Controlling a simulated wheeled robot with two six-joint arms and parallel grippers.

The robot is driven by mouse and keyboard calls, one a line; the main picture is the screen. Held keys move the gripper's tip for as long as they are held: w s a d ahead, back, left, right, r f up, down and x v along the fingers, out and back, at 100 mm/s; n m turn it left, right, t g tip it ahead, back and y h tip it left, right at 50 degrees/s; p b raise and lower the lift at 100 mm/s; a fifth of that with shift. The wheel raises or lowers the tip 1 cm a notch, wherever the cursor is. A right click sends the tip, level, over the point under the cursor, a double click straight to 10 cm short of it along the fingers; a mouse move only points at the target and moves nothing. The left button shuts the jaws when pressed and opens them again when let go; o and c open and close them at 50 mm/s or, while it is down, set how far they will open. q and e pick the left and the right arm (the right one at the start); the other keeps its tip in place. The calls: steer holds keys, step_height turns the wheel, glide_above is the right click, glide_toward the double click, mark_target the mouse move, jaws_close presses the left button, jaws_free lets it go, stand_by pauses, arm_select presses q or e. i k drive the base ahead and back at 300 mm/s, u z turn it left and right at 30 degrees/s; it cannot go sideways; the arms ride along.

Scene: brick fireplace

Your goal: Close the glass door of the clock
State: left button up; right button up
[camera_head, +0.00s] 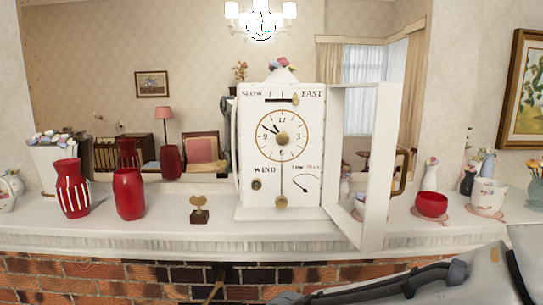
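The white clock (258,185) stands upright on the mantel, with a round dial, a pendulum and printed words on its face. Its glass door (383,160) is hinged at the clock's right side and stands wide open, swung out towards me. The pane is clear, and its lower corner reaches the mantel's front edge. A brown handle (403,171) shows at the door's outer right edge. A grey arm link of mine crosses the bottom right, below the mantel, apart from the door. Neither gripper can be made out in this view.
The white mantel (155,230) carries a winding key on a small stand (199,209) and red vases (128,194) to the left. A red bowl (431,204) and a white cup (487,197) stand right of the door. A large mirror is behind; red brick (60,275) is below.

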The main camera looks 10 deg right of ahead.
mark_target(369, 239)
steer(key=z, duration=1.35)
steer(key=i, duration=0.5)
steer(key=z, duration=0.15)
